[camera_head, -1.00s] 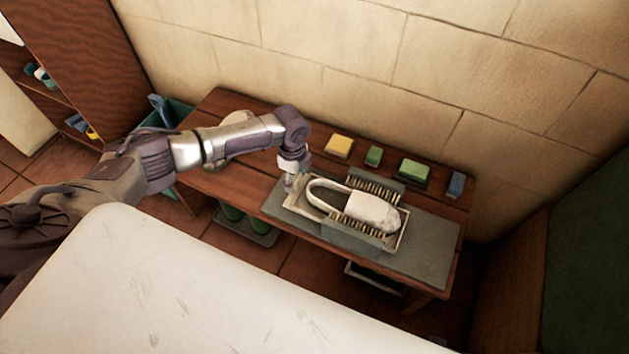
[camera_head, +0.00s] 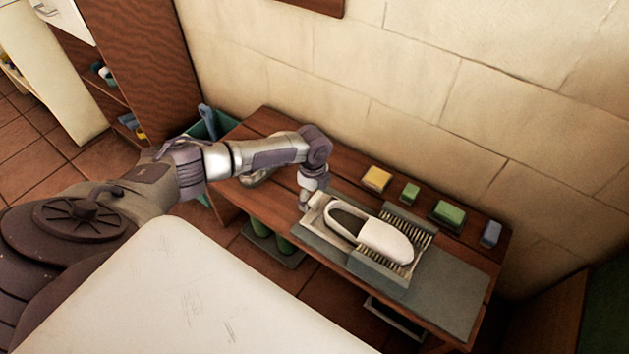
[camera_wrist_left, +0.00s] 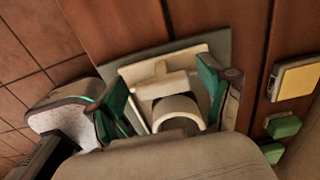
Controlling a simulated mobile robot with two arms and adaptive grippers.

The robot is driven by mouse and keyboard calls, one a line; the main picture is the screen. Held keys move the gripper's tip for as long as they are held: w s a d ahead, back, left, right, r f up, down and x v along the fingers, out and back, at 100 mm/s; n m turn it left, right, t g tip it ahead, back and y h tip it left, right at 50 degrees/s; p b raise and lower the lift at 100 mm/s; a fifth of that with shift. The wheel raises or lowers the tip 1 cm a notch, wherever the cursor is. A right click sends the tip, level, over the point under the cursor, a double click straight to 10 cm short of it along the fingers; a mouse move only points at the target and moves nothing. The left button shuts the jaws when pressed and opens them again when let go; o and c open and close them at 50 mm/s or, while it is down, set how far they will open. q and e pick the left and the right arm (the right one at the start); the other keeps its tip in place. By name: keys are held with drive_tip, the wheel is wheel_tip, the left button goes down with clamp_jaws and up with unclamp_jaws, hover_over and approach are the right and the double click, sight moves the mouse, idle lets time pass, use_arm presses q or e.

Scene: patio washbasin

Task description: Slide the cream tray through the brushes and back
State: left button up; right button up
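The cream tray (camera_head: 318,213) lies on a grey mat (camera_head: 455,294) on the wooden bench and carries a white slip-on shoe (camera_head: 385,240). The shoe's toe end is between the two brushes, a rear one (camera_head: 409,224) and a front one (camera_head: 378,272), with bristles facing inward. The shoe's open heel end is left of them. My left gripper (camera_head: 304,207) is at the tray's left end. In the left wrist view its green-padded fingers (camera_wrist_left: 168,98) stand on both sides of the tray's raised handle (camera_wrist_left: 163,84); the exact contact is partly hidden. My right gripper is out of view.
A yellow sponge (camera_head: 376,179), a small green block (camera_head: 410,192), a larger green block (camera_head: 448,215) and a blue block (camera_head: 491,233) line the bench's back by the wall. A teal bin (camera_head: 207,126) stands at its left end. The mat right of the brushes is bare.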

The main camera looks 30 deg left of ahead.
use_arm(q)
drive_tip(key=shift+d, duration=0.15)
drive_tip(key=shift+r, duration=0.15)
wheel_tip(320, 180, up, 12)
idle(0.4)
drive_tip(key=shift+d+f, duration=0.1)
drive_tip(key=shift+f, duration=0.1)
